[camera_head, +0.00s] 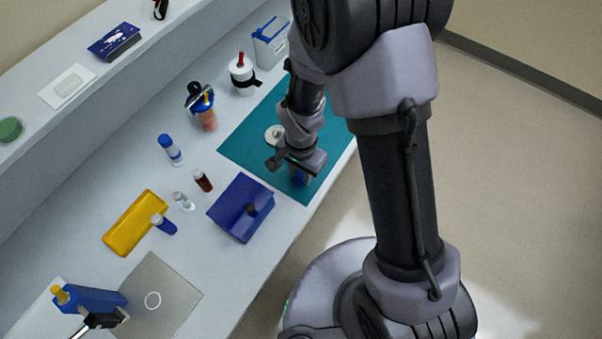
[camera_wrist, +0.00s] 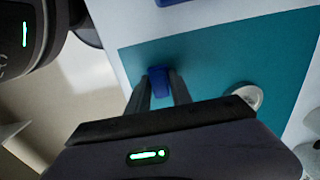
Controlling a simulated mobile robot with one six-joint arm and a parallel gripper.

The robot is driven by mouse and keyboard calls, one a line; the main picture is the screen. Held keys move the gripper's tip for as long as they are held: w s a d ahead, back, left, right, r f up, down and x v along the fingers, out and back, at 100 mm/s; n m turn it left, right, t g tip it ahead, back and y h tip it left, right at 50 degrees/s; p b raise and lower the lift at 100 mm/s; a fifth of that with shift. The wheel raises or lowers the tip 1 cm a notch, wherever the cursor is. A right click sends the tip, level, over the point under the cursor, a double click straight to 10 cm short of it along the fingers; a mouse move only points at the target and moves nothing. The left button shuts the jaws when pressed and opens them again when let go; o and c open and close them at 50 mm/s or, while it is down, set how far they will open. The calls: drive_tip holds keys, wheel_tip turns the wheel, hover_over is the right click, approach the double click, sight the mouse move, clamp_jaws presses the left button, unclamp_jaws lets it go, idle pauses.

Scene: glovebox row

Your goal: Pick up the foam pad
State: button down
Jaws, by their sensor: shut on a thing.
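A small blue block, apparently the foam pad (camera_wrist: 159,82), sits between the two dark fingers of my gripper (camera_wrist: 160,77) in the wrist view. My gripper is shut on it, with a finger against each side. In the head view a bit of blue, the foam pad (camera_head: 300,179), shows below my gripper (camera_head: 299,172), over the front part of the teal mat (camera_head: 247,146). My wrist hides most of it there. I cannot tell whether it touches the mat or hangs just above it.
A white round piece (camera_head: 273,134) lies on the mat beside my gripper. A blue box (camera_head: 236,213) stands to the left. Several bottles, a yellow tray (camera_head: 133,224) and a grey plate (camera_head: 168,297) are farther left. The bench's front edge is close.

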drive_tip(key=r, duration=0.2)
drive_tip(key=r+p, duration=0.1)
drive_tip(key=shift+s+d+r, duration=0.15)
drive_tip(key=shift+s+d, duration=0.1)
drive_tip(key=shift+d, duration=0.15)
drive_tip(key=s+d, duration=0.3)
drive_tip(key=d, duration=0.3)
drive_tip(key=s+d+r+p, duration=0.1)
drive_tip(key=s+d, duration=0.2)
drive_tip(key=d, duration=0.4)
drive_tip(key=shift+s+d, duration=0.3)
drive_tip(key=shift+r, duration=0.1)
